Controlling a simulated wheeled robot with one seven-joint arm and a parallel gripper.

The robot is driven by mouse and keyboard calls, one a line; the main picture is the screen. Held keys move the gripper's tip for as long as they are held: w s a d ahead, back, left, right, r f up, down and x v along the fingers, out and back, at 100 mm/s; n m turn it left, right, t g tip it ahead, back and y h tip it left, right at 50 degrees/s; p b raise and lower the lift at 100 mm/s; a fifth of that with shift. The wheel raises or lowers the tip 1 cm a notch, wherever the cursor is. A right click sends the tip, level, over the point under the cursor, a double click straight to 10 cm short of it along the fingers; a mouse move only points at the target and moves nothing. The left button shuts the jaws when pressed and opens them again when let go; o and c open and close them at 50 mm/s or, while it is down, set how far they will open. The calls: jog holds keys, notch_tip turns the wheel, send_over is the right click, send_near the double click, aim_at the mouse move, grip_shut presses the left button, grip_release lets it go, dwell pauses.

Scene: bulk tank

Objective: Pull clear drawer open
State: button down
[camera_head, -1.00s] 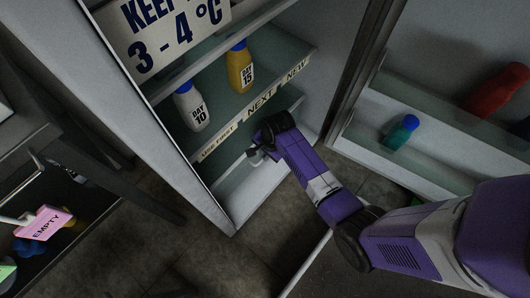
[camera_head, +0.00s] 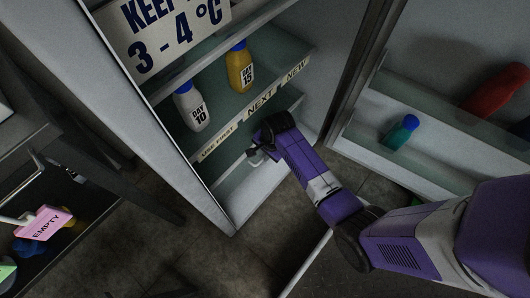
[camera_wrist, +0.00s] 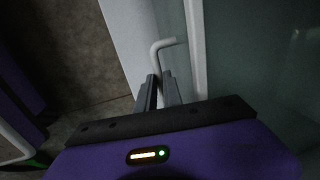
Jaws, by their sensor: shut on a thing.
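The clear drawer (camera_head: 231,179) is the see-through greenish front low in the open fridge, below the labelled shelf. Its pale bar handle (camera_wrist: 160,50) runs down between my gripper's fingers in the wrist view. My gripper (camera_wrist: 158,92) is shut on that handle. In the head view my gripper (camera_head: 258,153) is at the drawer front, and the arm partly hides the handle and the drawer's right part. I cannot tell from these frames whether the drawer stands out from its closed place.
A white bottle (camera_head: 191,107) and a yellow bottle (camera_head: 239,66) stand on the shelf above. The open fridge door (camera_head: 425,153) at right holds a teal bottle (camera_head: 400,132) and a red bottle (camera_head: 497,89). A dark cabinet (camera_head: 70,150) stands at left.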

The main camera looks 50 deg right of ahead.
jog(key=shift+s, duration=0.1)
jog(key=s+p, duration=1.2)
jog(key=s, duration=0.8)
jog(key=shift+s+p, duration=0.25)
jog(key=shift+p, duration=0.15)
jog(key=c, duration=1.6)
grip_release()
jog(key=shift+o, duration=0.6)
notch_tip(320, 180, up, 8)
jog(key=s+p, duration=0.1)
jog(key=p, duration=0.2)
jog(key=shift+s+f, duration=0.2)
